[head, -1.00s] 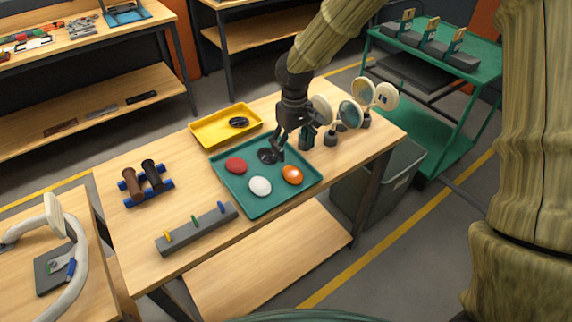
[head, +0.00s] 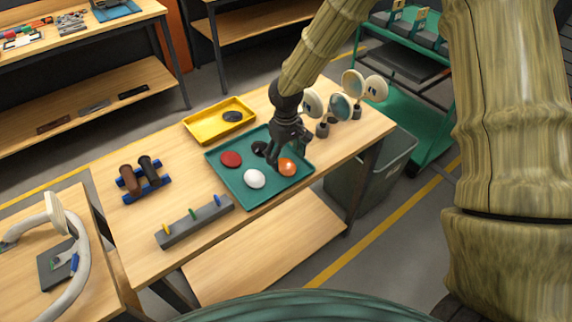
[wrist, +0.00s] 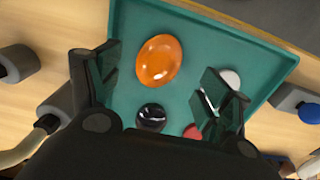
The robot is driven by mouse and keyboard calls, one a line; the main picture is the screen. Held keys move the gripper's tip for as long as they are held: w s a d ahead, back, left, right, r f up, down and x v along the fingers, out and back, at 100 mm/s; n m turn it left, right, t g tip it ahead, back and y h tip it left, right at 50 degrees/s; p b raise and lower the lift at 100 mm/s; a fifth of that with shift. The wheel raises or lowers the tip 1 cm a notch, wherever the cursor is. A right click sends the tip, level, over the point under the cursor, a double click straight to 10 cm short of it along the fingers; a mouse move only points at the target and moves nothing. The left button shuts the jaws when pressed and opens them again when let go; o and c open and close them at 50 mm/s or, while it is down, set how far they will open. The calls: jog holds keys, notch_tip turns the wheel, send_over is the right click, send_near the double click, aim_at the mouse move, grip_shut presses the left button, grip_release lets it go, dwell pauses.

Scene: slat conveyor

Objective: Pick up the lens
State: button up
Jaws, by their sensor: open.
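Several round domed lenses lie in a green tray (head: 246,206) on the wooden table. The orange lens (head: 287,167) lies at the tray's right side; it also shows in the wrist view (wrist: 158,60), between and beyond my fingers. The white lens (head: 254,179), red lens (head: 231,159) and black lens (head: 259,149) lie left of it. In the wrist view, the right finger partly hides the white lens (wrist: 231,79) and red lens (wrist: 191,132). My gripper (head: 288,152) is open and empty, above the tray near the orange lens.
A yellow tray (head: 200,130) with a dark disc (head: 232,116) stands behind the green one. Round-headed stands (head: 341,106) stand to the right. A grey bar with coloured pegs (head: 195,222) and a blue rack with dark rollers (head: 146,180) are left.

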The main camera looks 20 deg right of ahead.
aim_at(286, 164)
jog(key=shift+w+f+p, duration=0.2)
jog(key=shift+f+p, duration=0.15)
jog(key=shift+f, duration=0.65)
jog(key=shift+s+f, duration=0.15)
jog(key=shift+f, duration=0.5)
jog(key=shift+d+f, duration=0.1)
jog(key=shift+f, duration=0.05)
jog(key=c, duration=1.1)
